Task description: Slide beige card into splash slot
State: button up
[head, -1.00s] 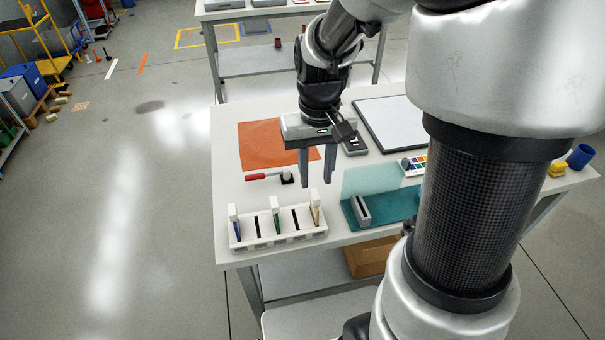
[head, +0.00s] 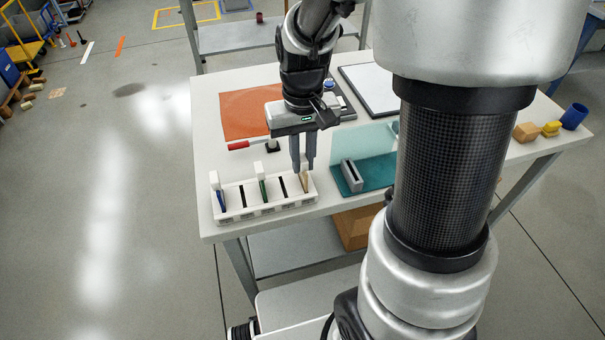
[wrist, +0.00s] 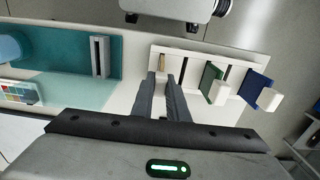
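The beige card (head: 305,182) stands in the right-end slot of a white rack (head: 262,204); in the wrist view a small tan part of it (wrist: 162,58) shows just beyond the fingertips. My gripper (head: 303,168) points down just above and behind the card, its upper part partly hidden by the fingers.
The rack also holds a green card (head: 262,184) and a blue card (head: 219,194), with empty slots between. A red-handled tool (head: 245,145) and an orange mat (head: 240,112) lie behind. Yellow and tan blocks and a blue cup (head: 574,116) are far right.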

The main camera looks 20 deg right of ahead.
grip_shut()
jog(key=shift+r, duration=0.2)
jog(key=shift+r+p, duration=1.75)
jog(key=shift+r, duration=0.15)
jog(key=shift+r, duration=0.1)
jog(key=shift+r+p, duration=1.7)
jog(key=shift+r, duration=0.2)
